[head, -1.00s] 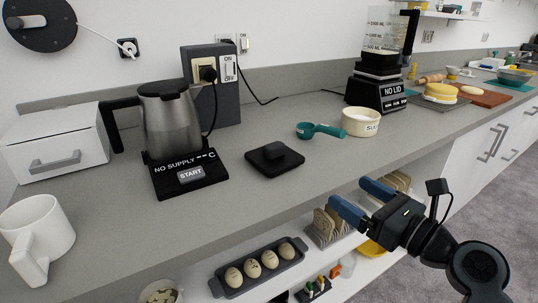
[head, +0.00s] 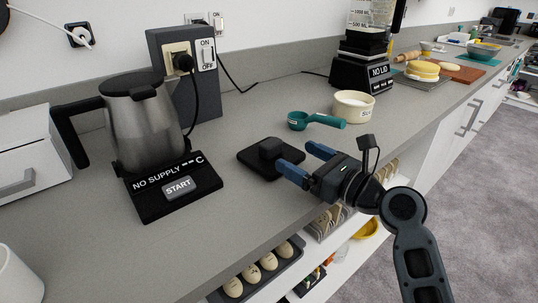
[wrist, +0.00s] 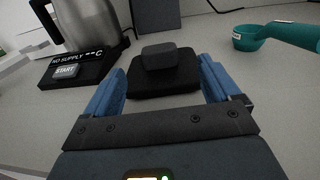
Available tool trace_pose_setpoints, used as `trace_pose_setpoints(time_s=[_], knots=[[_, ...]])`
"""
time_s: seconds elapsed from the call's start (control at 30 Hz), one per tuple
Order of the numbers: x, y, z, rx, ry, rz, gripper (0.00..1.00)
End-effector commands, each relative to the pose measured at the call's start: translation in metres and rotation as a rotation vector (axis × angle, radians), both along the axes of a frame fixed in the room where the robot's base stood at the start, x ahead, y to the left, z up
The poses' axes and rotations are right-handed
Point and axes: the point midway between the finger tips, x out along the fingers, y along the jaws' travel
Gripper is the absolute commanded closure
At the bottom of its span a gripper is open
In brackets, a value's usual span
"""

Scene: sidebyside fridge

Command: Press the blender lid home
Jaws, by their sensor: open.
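The blender lid (head: 260,164) is a flat black square with a raised block on top, lying on the grey counter. In the wrist view the lid (wrist: 163,80) is straight ahead, between and just beyond the fingertips. My gripper (head: 297,160) is open and empty, its blue fingers pointing at the lid from the counter's front side. The blender (head: 362,68) stands farther back with a clear jug on a black base whose display reads "NO LID". The top of its jug is cut off by the picture's edge.
A kettle (head: 142,120) stands left of the lid on a base reading "NO SUPPLY", beside a switched socket box (head: 183,75). A teal scoop (head: 316,121) and cream bowl (head: 354,105) lie between lid and blender. Shelves with eggs (head: 250,277) are below the counter.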

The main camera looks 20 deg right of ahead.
Motion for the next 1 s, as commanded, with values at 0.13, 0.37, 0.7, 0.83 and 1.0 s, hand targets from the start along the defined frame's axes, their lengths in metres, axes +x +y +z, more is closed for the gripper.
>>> trace_pose_setpoints(time_s=[0.13,0.37,0.7,0.83,1.0], knots=[[0.016,0.007,0.0,0.001,0.0,0.0,0.11],[0.031,0.015,-0.002,0.001,0.002,0.003,0.11],[0.066,0.032,-0.004,0.002,0.001,0.0,0.11],[0.067,0.032,-0.004,0.001,0.0,-0.001,0.11],[0.067,0.032,-0.004,0.001,0.001,-0.001,0.16]])
